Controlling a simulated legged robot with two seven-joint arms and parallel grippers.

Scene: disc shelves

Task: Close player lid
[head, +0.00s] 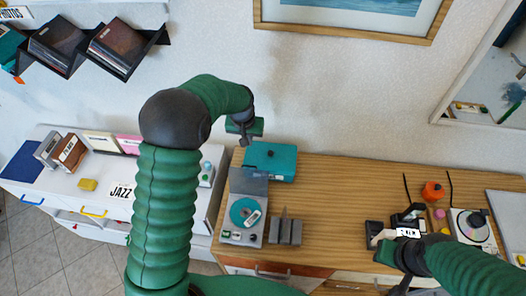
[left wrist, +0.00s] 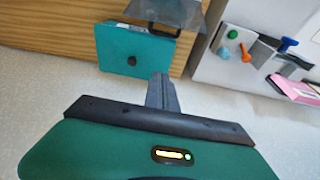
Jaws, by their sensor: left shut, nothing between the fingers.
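A grey player (head: 243,218) with a teal disc sits on the wooden counter. Its grey lid (head: 248,183) stands raised at the back edge. The lid also shows at the top of the left wrist view (left wrist: 168,10), partly cut off. My left gripper (head: 244,139) is shut and empty, in the air near the wall, above and behind the player and apart from the lid. Its closed fingers show in the left wrist view (left wrist: 162,92). My right gripper (head: 384,242) is low over the counter's front right; its fingers are unclear among dark objects.
A teal box (head: 272,161) lies behind the lid; it also shows in the left wrist view (left wrist: 135,50). Grey upright dividers (head: 285,230) stand right of the player. A white disc device (head: 472,226) and an orange bottle (head: 432,192) are farther right. The counter's middle is clear.

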